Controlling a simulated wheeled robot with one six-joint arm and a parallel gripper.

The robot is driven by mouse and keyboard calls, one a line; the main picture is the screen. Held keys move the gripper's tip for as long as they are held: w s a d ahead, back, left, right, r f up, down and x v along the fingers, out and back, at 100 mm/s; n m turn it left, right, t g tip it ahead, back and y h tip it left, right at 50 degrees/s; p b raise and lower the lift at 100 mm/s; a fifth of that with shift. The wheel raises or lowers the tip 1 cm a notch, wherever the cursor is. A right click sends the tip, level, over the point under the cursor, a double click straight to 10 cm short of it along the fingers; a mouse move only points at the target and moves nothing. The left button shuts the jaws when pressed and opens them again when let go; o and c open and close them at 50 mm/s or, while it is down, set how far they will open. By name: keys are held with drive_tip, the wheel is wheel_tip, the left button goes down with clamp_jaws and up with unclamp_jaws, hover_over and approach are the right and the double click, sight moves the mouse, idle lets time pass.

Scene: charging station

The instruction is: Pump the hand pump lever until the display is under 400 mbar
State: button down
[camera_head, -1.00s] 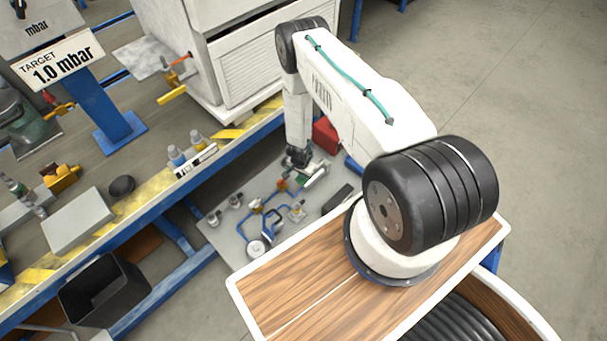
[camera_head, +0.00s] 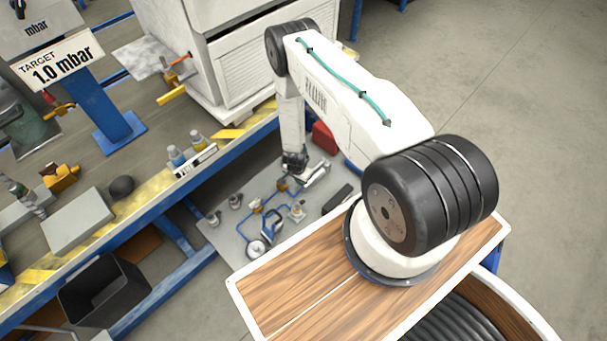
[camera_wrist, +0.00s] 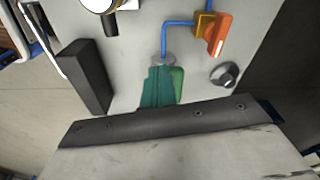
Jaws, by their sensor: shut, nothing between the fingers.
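The lever cannot be made out clearly. The mbar display (camera_head: 40,24) is cut off by the picture's top left, so its number is hidden. The sign (camera_head: 60,68) under it reads "TARGET 1.0 mbar".
The panel carries blue pipes, an orange-handled valve (camera_wrist: 219,36), a round gauge (camera_head: 257,248) and a black block (camera_head: 337,198). The wrist view also shows a black block (camera_wrist: 85,77). A red box (camera_head: 325,137) stands behind the arm. The bench's yellow-striped edge (camera_head: 140,190) runs along the left.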

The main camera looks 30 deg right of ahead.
wheel_tip(320, 180, up, 8)
drive_tip(key=shift+s+a+f, duration=0.15)
drive_tip(key=shift+a, duration=0.2)
idle(0.9)
